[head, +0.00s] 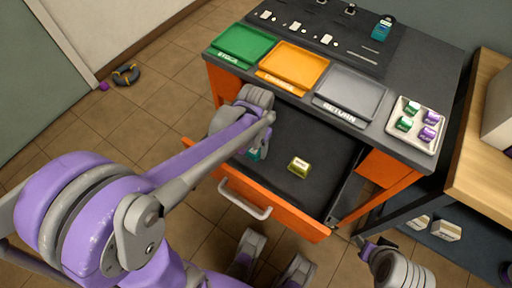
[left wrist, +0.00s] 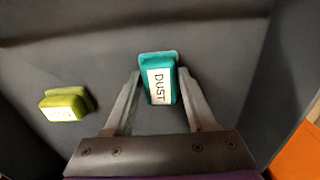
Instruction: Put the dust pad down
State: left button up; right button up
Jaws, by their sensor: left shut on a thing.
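The dust pad (left wrist: 158,80) is a teal block with a white label reading DUST, upside in the left wrist view between the two fingers of my left gripper (left wrist: 159,76). My left gripper is shut on it, inside the open drawer (head: 310,135). In the head view only a small teal part of the dust pad (head: 254,154) shows below my left arm. I cannot tell whether it touches the drawer floor. My right gripper (head: 372,245) shows at the lower right, outside the drawer; its fingers are too unclear to read.
A yellow-green pad (head: 299,166) lies in the drawer, apart from the dust pad. Above the drawer are green (head: 243,44), orange (head: 294,65) and grey (head: 350,92) trays, and a white tray (head: 395,132) with several small blocks. The drawer floor has free room.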

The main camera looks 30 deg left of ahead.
aim_at(256, 148)
pick_arm(q)
jog(key=shift+f, duration=0.25)
jog(key=shift+s+d+f+b, duration=0.1)
jog(key=shift+s+f+b, duration=0.2)
jog(key=shift+b, duration=0.1)
jog(key=o, duration=1.3)
jog(key=r+p, duration=0.1)
jog(key=r, duration=0.3)
jog(key=r+p, duration=0.1)
jog(key=r, duration=0.4)
jog(key=r+p, duration=0.2)
jog(key=r, duration=0.2)
jog(key=shift+w+r, duration=0.15)
jog(key=shift+w, duration=0.15)
pick_arm(e)
notch_tip(256, 148, up, 4)
jog(key=shift+f, duration=0.15)
